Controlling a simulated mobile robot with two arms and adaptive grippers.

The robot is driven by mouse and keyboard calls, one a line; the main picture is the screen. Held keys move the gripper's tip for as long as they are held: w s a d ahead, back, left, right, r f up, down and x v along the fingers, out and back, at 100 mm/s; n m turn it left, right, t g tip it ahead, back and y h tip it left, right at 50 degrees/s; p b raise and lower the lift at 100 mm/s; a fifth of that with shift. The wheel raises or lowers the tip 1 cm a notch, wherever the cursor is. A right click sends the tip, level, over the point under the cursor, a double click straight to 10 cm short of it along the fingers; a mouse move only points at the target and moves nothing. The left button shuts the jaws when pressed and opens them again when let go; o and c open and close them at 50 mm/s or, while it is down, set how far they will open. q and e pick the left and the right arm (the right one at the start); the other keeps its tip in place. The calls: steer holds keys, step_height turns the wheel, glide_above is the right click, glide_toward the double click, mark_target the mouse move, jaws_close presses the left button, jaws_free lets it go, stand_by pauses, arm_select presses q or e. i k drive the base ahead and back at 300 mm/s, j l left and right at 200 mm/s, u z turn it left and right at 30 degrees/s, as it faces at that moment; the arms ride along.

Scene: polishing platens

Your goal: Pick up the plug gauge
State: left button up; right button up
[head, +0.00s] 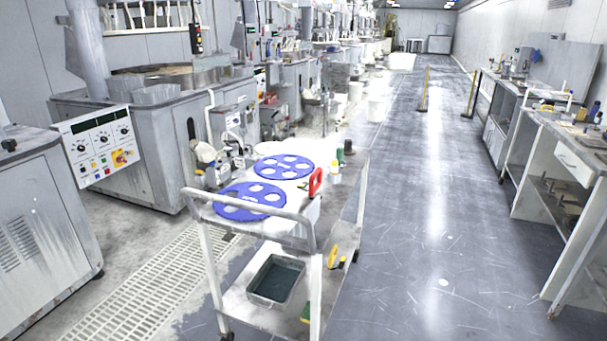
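I cannot make out a plug gauge for certain. A small dark cylinder (348,147) stands upright at the far right corner of the cart top. A white bottle with a yellow band (336,171) stands just in front of it. A red handle-like item (315,182) stands at the cart's right edge. A small dark and yellowish item, too small to name, lies left of the red one. Neither of my grippers is in view.
The white cart (262,226) carries two blue discs with holes (250,214) (283,167) on top. A grey tub (275,280) sits on its lower shelf. Polishing machines (135,140) line the left, benches (565,150) the right.

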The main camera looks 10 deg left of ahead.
mark_target(340, 150)
steer(key=i+l+u, duration=0.15)
steer(key=i+l, duration=1.1)
